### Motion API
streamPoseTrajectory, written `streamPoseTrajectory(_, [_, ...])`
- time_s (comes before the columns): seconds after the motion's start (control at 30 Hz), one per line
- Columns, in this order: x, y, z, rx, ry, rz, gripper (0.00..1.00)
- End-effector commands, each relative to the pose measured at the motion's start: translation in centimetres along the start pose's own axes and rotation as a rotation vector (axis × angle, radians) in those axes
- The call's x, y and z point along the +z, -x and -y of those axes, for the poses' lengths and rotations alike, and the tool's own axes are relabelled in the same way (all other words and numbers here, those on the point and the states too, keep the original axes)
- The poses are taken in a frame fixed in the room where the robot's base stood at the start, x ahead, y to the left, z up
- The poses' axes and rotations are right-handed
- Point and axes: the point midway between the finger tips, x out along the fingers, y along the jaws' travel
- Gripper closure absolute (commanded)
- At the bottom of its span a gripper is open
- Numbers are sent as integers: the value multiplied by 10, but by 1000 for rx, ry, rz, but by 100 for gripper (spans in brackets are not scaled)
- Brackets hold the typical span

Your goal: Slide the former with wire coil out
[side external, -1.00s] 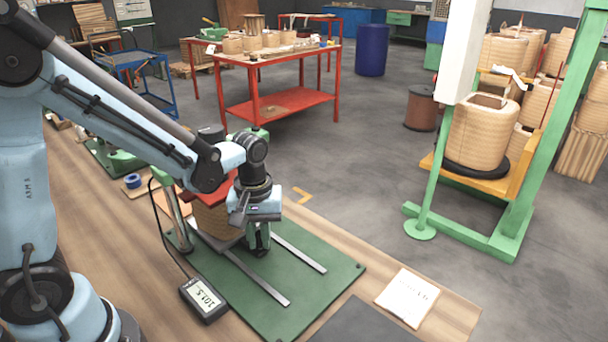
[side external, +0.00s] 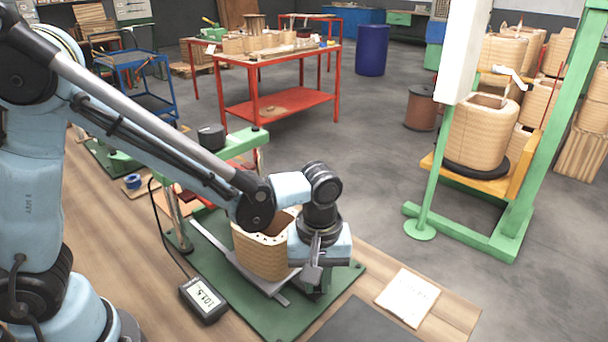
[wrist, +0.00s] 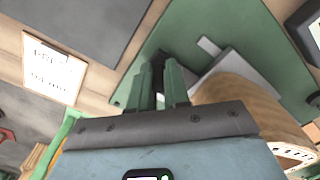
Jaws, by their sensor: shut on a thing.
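The former with wire coil (side external: 262,250) is a tan, rounded block with an open top. It stands upright on a grey plate (side external: 222,250) over the green baseplate (side external: 210,298), in front of the green press frame (side external: 245,144). My gripper (side external: 318,288) is low at the coil's right side and hides part of it. In the wrist view the coil (wrist: 240,98) is right of my gripper's green fingers (wrist: 162,85), which point down near the grey plate. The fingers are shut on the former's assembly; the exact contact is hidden.
A meter (side external: 203,299) with a cable stands at the baseplate's left edge. A white paper (side external: 407,297) and a dark mat (side external: 362,322) lie to the right and front. A green stand (side external: 470,235) with another coil is beyond the bench.

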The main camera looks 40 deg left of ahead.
Motion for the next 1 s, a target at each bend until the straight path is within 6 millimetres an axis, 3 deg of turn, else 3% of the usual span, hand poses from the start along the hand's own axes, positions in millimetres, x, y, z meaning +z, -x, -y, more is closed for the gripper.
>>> streamPoseTrajectory(0.2, [11,0,-11,0,0,2,100])
streamPoseTrajectory(0.57, [12,0,-12,1,2,2,100])
streamPoseTrajectory(0.6, [12,0,-12,1,2,2,82])
streamPoseTrajectory(0.77, [12,0,-12,1,1,1,58])
streamPoseTrajectory(1.0, [12,0,-12,1,1,1,58])
